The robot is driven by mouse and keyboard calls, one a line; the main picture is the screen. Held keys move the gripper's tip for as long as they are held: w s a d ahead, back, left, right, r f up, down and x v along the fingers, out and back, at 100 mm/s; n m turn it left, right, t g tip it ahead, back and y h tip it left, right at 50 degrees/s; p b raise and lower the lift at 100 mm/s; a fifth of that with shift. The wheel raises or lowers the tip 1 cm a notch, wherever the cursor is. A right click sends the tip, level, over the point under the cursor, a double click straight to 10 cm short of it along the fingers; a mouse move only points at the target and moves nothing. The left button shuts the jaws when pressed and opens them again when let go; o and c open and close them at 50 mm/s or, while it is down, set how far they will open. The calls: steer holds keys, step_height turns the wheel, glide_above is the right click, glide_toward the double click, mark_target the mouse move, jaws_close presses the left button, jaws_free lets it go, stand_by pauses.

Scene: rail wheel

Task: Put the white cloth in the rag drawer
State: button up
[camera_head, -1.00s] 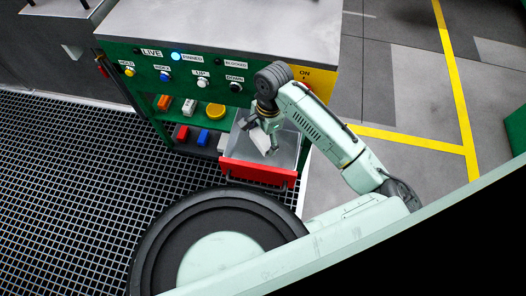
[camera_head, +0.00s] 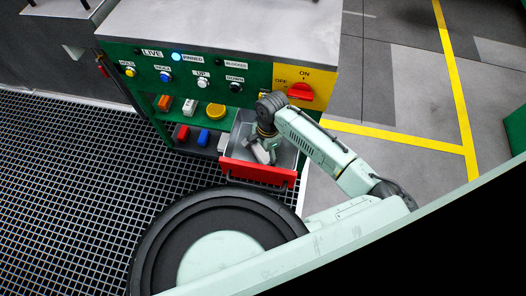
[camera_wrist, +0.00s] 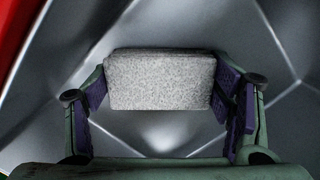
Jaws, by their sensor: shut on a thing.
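My gripper (camera_wrist: 160,88) is shut on the white cloth (camera_wrist: 160,82), a pale speckled block with a finger pad against each side in the wrist view. In the head view my gripper (camera_head: 263,150) is down inside the open drawer, with the cloth (camera_head: 260,154) partly hidden by the fingers. The drawer has a red front (camera_head: 258,173) and grey metal inner walls, and is pulled out from the green cabinet. The wrist view shows the grey drawer interior (camera_wrist: 160,138) around the cloth. I cannot tell whether the cloth touches the drawer floor.
The green cabinet's panel carries several buttons and a red switch (camera_head: 301,91) on a yellow plate above the drawer. Shelves left of the drawer hold coloured blocks and a yellow round piece (camera_head: 216,111). A large dark wheel (camera_head: 215,245) is in front.

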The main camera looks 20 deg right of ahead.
steer(key=o, duration=1.1)
steer(key=shift+f, duration=0.1)
steer(key=shift+d+r, duration=0.25)
steer(key=shift+r, duration=1.7)
steer(key=shift+d+r, duration=0.2)
steer(key=shift+r, duration=1.75)
steer(key=shift+w, duration=0.1)
